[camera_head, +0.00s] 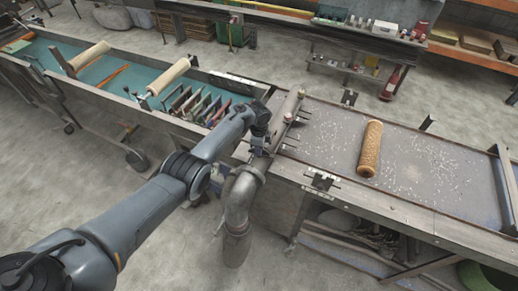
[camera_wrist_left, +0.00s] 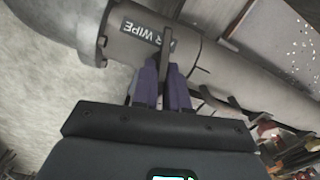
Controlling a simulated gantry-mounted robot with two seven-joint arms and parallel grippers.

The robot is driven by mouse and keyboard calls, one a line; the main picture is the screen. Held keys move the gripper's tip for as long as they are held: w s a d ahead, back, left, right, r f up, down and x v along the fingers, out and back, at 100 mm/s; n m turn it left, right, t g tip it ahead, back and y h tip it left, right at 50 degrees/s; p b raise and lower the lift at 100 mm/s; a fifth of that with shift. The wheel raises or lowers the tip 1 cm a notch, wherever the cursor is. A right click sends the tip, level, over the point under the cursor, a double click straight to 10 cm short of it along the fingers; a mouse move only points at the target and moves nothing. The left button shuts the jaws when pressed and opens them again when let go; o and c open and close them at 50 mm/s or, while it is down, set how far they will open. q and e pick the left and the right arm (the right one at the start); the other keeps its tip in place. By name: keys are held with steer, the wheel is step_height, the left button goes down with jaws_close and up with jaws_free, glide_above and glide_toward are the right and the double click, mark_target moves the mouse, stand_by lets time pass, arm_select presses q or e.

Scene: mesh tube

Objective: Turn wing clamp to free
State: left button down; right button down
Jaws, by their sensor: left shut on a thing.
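My left gripper (camera_head: 257,143) is at the near end of the grey air wipe tube (camera_head: 289,108), by the left end of the table. In the left wrist view the purple fingers of my left gripper (camera_wrist_left: 163,82) are closed together on the narrow upright wing of the wing clamp (camera_wrist_left: 165,50), which stands in front of the label reading "R WIPE". The grey tube (camera_wrist_left: 225,72) runs behind the fingers. The grip itself is partly hidden between the fingers. In the head view the wing clamp is too small and covered to make out. My right gripper is not in view.
A grey elbow pipe (camera_head: 241,190) stands just below the gripper. A tan mesh roll (camera_head: 370,149) lies on the speckled table (camera_head: 430,180) to the right. Several upright plates (camera_head: 200,106) stand in the teal trough (camera_head: 118,72) at the left. Dark prongs (camera_wrist_left: 228,103) stick out near the tube.

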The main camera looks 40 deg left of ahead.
arm_select(q)
steer(key=shift+m+b, duration=0.3)
steer(key=shift+m, duration=0.9)
steer(key=c, duration=1.2)
jaws_free()
steer(key=shift+c, duration=0.2)
steer(key=shift+r, duration=0.55)
step_height(320, 180, up, 10)
steer(key=p, duration=0.2)
steer(key=shift+f+p, duration=0.15)
steer(key=shift+p, duration=0.15)
